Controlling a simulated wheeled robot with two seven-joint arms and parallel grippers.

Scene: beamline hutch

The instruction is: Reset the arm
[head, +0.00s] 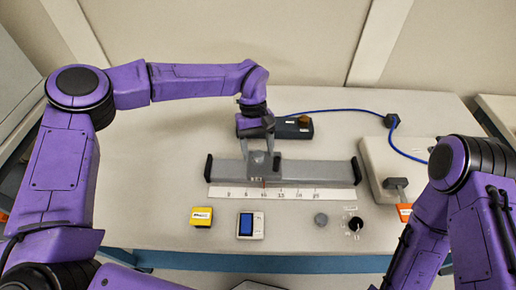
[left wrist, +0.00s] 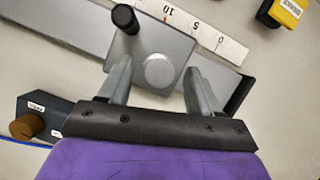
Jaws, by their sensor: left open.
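My left gripper (head: 257,146) reaches over the grey slide rail (head: 318,173) at the table's middle. Its jaws are open. In the left wrist view the two fingers (left wrist: 158,76) stand apart, on either side of the round grey disc on the carriage (left wrist: 170,45). I cannot tell whether they touch the carriage. A black-topped post (left wrist: 125,18) rises from the carriage just beyond the left finger. A white number scale (head: 300,194) runs along the rail's front. My right arm shows at the right of the head view, but its gripper is out of sight.
A dark box with a brown knob (head: 303,121) stands behind the rail. A yellow block (head: 201,216), a display device (head: 251,225), a grey disc (head: 321,219) and a black dial (head: 355,223) sit in front. A pale box (head: 388,165) with a lever is at right.

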